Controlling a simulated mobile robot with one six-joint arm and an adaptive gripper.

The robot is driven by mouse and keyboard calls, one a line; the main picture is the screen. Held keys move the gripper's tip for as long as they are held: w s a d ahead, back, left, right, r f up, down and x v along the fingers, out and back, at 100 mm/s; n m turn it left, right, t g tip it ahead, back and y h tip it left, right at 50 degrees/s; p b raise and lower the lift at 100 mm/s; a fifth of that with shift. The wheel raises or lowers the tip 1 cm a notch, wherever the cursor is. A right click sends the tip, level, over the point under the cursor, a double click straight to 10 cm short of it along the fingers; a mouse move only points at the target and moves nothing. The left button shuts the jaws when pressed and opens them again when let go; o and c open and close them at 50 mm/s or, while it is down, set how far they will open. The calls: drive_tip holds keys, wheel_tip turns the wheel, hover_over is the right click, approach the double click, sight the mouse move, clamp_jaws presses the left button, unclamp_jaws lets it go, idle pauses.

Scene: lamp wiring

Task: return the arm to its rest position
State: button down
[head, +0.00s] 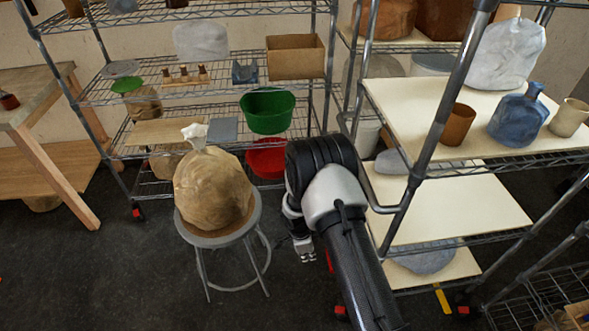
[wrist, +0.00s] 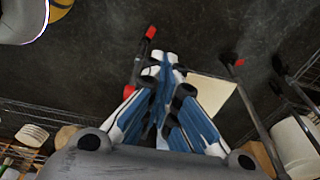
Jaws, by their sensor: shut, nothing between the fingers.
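My gripper (head: 306,252) hangs low at the end of my bent arm in the head view, to the right of a grey stool and above the dark floor. In the wrist view my gripper (wrist: 165,62) shows its blue and white fingers brought together with nothing between them. My arm's black and white joint is raised in front of the wire shelves and hides part of them.
A round stool (head: 262,195) bears a wrapped tan bag (head: 212,190). Wire shelves with a green bowl (head: 267,110) and a red bowl (head: 267,158) stand behind. A right-hand rack (head: 440,205) is close beside my arm. Dark floor (head: 110,270) is clear at the left front.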

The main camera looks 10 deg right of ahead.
drive_tip(key=s+d+r+n+t, duration=0.15)
drive_tip(key=r+n, duration=0.25)
drive_tip(key=r, duration=1.3)
drive_tip(key=s+d+r+n+t, duration=0.15)
drive_tip(key=r+n, duration=0.25)
drive_tip(key=r, duration=1.3)
drive_tip(key=s+r+n+t+y, duration=0.1)
drive_tip(key=s+r+n, duration=0.4)
drive_tip(key=s, duration=0.6)
drive_tip(key=s+r+n+y, duration=0.1)
drive_tip(key=s+r+n, duration=0.4)
drive_tip(key=s, duration=0.7)
wheel_tip(320, 180, up, 2)
drive_tip(key=shift+s+r+t, duration=0.2)
drive_tip(key=shift+s+t, duration=0.1)
drive_tip(key=shift+t, duration=0.1)
